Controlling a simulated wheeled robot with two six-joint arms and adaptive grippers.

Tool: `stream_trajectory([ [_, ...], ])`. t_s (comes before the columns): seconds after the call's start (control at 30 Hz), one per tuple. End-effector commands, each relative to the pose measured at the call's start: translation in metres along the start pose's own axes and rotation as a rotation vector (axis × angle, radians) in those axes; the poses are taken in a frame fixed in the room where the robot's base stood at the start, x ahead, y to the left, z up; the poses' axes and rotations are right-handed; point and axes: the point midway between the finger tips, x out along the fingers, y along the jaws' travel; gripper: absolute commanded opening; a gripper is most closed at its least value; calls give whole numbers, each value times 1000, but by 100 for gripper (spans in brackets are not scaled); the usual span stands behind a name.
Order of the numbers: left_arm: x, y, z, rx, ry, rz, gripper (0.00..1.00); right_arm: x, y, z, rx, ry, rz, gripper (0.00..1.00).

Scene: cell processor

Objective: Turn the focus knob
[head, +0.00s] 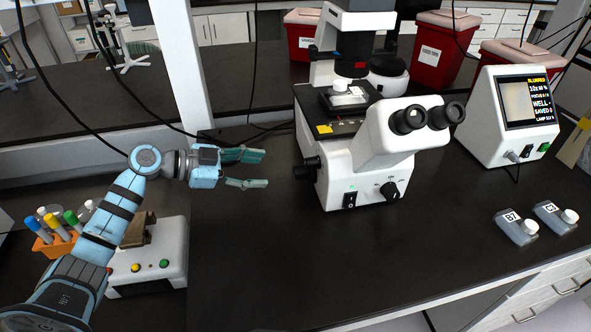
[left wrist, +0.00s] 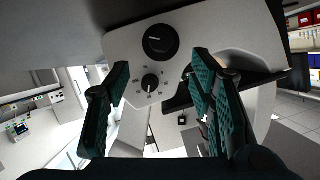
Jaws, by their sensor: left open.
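The white microscope (head: 345,165) stands on the black bench in the middle of the head view. A black focus knob (head: 302,171) sticks out from its left side. In the left wrist view, a large round black knob with a pale mark (left wrist: 160,42) sits above a smaller dial with scale marks (left wrist: 150,82); I cannot tell for sure which is the focus knob. My left gripper (head: 264,169) is open and empty, left of the knob and apart from it. Its fingers (left wrist: 161,63) frame the two knobs in the wrist view. My right gripper is not in view.
A monitor (head: 512,115) right of the microscope has yellow text at the top. Two labelled flasks (head: 516,228) (head: 555,217) lie at the right. An orange tube rack (head: 50,243) and a white box with buttons (head: 150,262) are near my left arm.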

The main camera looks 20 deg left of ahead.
Motion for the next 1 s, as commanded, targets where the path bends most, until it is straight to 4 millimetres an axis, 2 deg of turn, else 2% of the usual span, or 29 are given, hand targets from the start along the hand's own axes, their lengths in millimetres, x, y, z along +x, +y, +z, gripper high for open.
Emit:
stream_trajectory([
  [0.07,23,0,-5,-4,9,1,50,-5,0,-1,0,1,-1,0],
  [0.2,63,-1,-3,-5,5,-1,50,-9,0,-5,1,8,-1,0],
  [0.4,97,0,-1,-4,1,-1,50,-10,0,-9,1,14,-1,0],
  [0.53,104,0,0,-2,-1,0,50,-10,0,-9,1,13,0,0],
  [0.77,105,0,0,-2,-2,0,50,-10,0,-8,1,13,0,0],
  [0.87,105,0,0,-2,-2,0,37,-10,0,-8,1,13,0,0],
  [1.0,105,1,0,-3,-2,2,14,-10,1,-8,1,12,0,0],
])
